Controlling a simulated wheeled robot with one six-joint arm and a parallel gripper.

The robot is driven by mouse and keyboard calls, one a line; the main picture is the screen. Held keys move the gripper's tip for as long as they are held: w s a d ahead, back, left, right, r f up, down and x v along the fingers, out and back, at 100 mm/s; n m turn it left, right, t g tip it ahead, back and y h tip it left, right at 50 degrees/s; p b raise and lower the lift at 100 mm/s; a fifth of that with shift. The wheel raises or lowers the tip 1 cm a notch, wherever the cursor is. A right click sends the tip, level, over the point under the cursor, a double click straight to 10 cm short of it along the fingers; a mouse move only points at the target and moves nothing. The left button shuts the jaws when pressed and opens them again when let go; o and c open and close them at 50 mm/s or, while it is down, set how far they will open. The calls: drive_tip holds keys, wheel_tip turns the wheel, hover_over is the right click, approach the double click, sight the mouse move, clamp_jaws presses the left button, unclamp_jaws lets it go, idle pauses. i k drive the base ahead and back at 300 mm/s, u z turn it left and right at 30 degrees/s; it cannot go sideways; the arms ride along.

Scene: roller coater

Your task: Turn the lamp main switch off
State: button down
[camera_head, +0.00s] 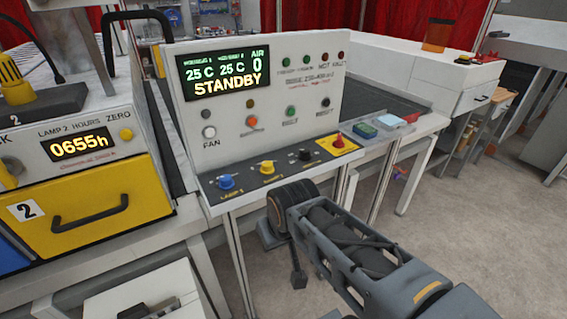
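The control panel (255,130) stands in the middle, with a display reading STANDBY. Its sloping lower ledge carries a blue knob (227,182), a yellow knob (267,167), a black knob (305,154) and a red rotary switch (339,141) on a yellow plate. The small labels by the knobs are hard to read, so I cannot tell for sure which one is the lamp main switch. My arm reaches in from the lower right. My gripper (285,262) hangs in front of and below the ledge, apart from the knobs, partly hidden by the arm; its opening is unclear.
A machine with a yellow drawer (90,205) and an hours display stands at left. A white box (150,300) lies below it. Small blue and green items (375,124) lie right of the red switch. A white conveyor unit (410,70) stands behind. Floor at right is open.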

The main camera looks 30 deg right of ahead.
sight(338, 144)
drive_tip(key=u, duration=0.05)
drive_tip(key=k, duration=1.15)
drive_tip(key=z, duration=1.25)
drive_tip(key=i, duration=1.4)
drive_tip(key=u, duration=0.3)
